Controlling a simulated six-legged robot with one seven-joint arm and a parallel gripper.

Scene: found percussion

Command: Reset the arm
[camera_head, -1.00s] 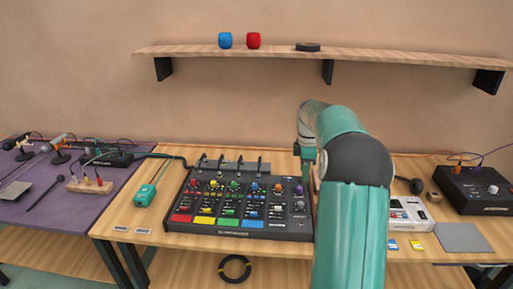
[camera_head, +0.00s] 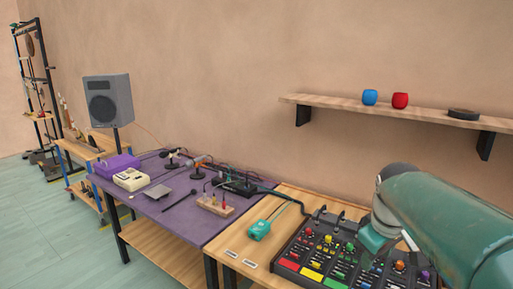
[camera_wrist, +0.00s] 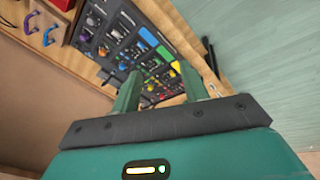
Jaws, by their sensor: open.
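My gripper (camera_wrist: 160,95) is open in the wrist view, with its two green fingers apart and nothing between them. Beyond the fingers is the black mixer (camera_wrist: 125,38) with coloured knobs and pads. In the head view my green arm reaches in from the right edge over the mixer (camera_head: 318,250) and hides part of it. The fingertips cannot be made out clearly in the head view.
A teal device (camera_head: 260,229) lies left of the mixer on the wooden table. The purple-topped table (camera_head: 182,218) holds microphones and a plug block (camera_head: 214,205). A speaker (camera_head: 108,101) stands farther left.

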